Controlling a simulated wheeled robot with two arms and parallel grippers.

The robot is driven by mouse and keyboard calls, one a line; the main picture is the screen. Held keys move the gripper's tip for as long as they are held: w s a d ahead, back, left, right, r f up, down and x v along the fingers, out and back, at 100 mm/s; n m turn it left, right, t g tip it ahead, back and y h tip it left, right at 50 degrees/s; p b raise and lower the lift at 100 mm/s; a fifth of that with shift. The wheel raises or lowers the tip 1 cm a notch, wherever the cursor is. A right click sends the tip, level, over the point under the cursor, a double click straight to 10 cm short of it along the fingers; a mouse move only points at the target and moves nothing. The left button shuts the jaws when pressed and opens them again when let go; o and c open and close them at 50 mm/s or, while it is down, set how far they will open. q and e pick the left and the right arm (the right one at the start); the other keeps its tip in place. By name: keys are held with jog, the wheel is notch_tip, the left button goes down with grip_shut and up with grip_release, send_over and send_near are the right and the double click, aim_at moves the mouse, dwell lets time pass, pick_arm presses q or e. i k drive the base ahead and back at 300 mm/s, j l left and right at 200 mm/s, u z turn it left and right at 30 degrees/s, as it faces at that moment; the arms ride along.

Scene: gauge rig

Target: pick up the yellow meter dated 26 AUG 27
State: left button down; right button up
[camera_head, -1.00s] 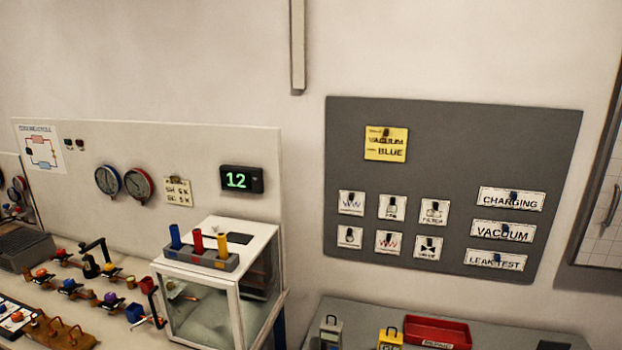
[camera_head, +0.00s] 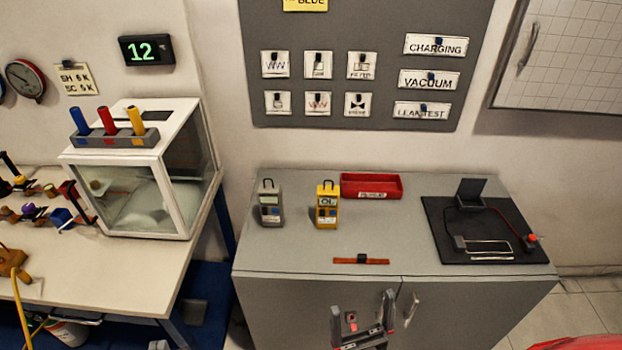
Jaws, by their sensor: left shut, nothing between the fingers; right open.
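A yellow meter (camera_head: 327,212) stands upright on the grey cabinet top, its handle loop upward. Its display is small and I cannot read a date on it. A grey meter (camera_head: 269,207) of similar shape stands to its left, apart from it. My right gripper (camera_head: 362,314) is open and empty, in front of the cabinet doors and below the yellow meter in the picture. Only a small grey tip of what appears to be my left gripper (camera_head: 158,345) shows at the bottom edge, far from both meters.
A red tray (camera_head: 372,194) lies just behind and right of the yellow meter. A reddish-brown strip with a black clip (camera_head: 361,261) lies near the cabinet's front edge. A black mat (camera_head: 440,215) with a test device is at right. A glass-sided box (camera_head: 130,205) stands on the left bench.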

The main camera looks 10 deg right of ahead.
aim_at(328, 196)
jog(key=i+l+z, duration=0.25)
jog(key=i+l, duration=0.15)
jog(key=l, duration=0.2)
jog(key=i+l+z, duration=0.2)
jog(key=i+l, duration=0.2)
jog(key=l, duration=0.1)
